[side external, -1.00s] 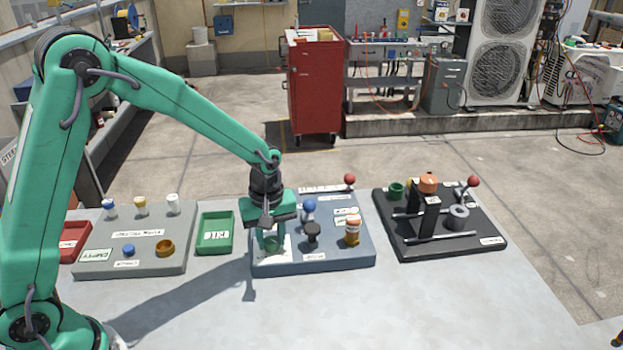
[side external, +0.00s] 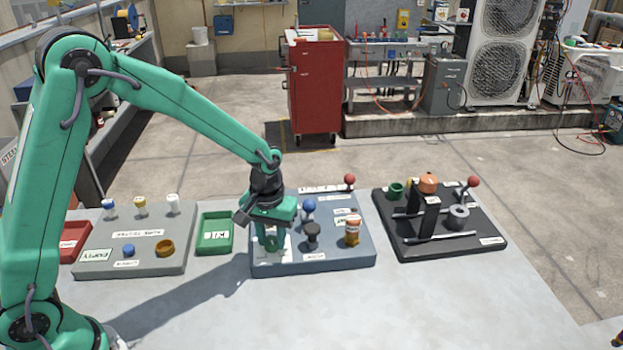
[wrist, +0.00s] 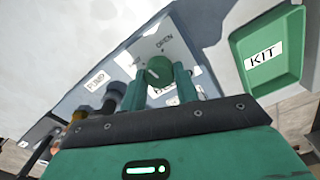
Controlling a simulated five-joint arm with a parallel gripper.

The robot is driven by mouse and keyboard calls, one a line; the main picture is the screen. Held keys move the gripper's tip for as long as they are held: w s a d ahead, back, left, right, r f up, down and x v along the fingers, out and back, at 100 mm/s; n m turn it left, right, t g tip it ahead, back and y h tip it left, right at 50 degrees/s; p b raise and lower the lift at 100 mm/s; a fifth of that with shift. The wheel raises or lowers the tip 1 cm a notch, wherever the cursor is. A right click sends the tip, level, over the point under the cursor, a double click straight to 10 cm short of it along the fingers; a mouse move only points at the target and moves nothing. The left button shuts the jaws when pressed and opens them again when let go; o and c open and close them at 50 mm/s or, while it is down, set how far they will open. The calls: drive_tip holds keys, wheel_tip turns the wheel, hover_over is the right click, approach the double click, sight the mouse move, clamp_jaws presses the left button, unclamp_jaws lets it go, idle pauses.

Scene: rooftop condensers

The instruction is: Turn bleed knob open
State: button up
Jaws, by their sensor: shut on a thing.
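The bleed knob is a round green knob (wrist: 159,71) on a white plate (wrist: 152,47) with an "OPEN" mark, seen in the wrist view. In the side external view the knob (side external: 271,243) sits at the left end of the blue-grey panel (side external: 312,264), partly hidden by my fingers. My gripper (side external: 271,238) points down over it, with a finger on each side. In the wrist view my gripper (wrist: 160,78) is shut on the knob. The lower part of the plate's label is hidden by my fingers.
A green kit tray (side external: 215,249) stands just left of the panel. A blue ball-topped lever (side external: 309,206), a black knob (side external: 312,231) and an orange bottle-like part (side external: 352,231) stand right of my gripper. The table front is clear.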

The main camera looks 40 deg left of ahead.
sight(272, 240)
drive_tip(key=m, duration=0.5)
drive_tip(key=shift+m, duration=0.4)
drive_tip(key=m, duration=0.5)
drive_tip(key=shift+d+m, duration=0.1)
drive_tip(key=shift+m, duration=0.2)
drive_tip(key=shift+r, duration=0.1)
drive_tip(key=o, duration=1)
drive_tip(key=shift+c, duration=0.2)
drive_tip(key=shift+r, duration=3.85)
